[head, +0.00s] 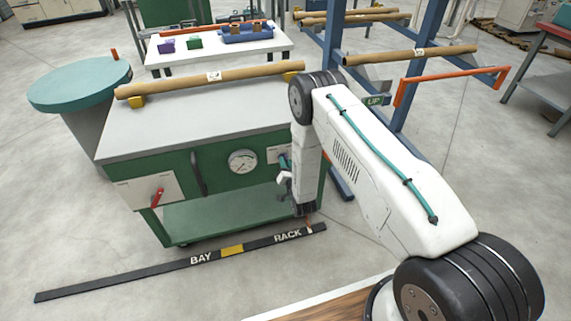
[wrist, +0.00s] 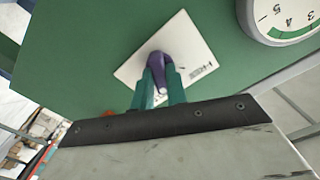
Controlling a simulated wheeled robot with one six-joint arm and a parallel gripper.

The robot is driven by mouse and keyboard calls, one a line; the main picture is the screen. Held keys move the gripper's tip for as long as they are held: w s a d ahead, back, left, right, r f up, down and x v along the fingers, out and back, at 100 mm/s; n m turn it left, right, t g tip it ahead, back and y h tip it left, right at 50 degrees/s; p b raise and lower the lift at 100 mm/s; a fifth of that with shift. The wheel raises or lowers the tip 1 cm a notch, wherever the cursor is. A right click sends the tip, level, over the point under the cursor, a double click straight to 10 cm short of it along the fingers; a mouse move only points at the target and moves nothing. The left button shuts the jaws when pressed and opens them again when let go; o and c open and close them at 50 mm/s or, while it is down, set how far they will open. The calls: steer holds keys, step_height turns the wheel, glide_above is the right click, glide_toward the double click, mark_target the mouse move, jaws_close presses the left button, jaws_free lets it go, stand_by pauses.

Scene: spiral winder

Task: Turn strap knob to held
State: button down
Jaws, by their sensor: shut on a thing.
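The strap knob is a purple knob (wrist: 158,59) on a white plate (wrist: 190,37) on the green cabinet front. In the wrist view my gripper's teal fingers (wrist: 160,80) are shut on it, one on each side. The plate carries small dark lettering at its right, too small to read surely. In the head view the plate (head: 274,154) shows at the right of the cabinet front, with my gripper (head: 284,161) against it. My wrist and fingers hide the knob there. The knob's setting cannot be told.
A dial gauge (head: 242,162) sits left of the plate, and a red lever (head: 158,198) on another white plate is farther left. A long brown roll (head: 209,79) lies on the cabinet top (head: 200,115). A blue rack post (head: 330,60) stands right. Floor in front is mostly clear.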

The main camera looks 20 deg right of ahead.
steer(key=shift+m, duration=1.1)
steer(key=c, duration=1.4)
jaws_free()
steer(key=shift+d, duration=0.1)
steer(key=s, duration=0.8)
steer(key=shift+w, duration=0.1)
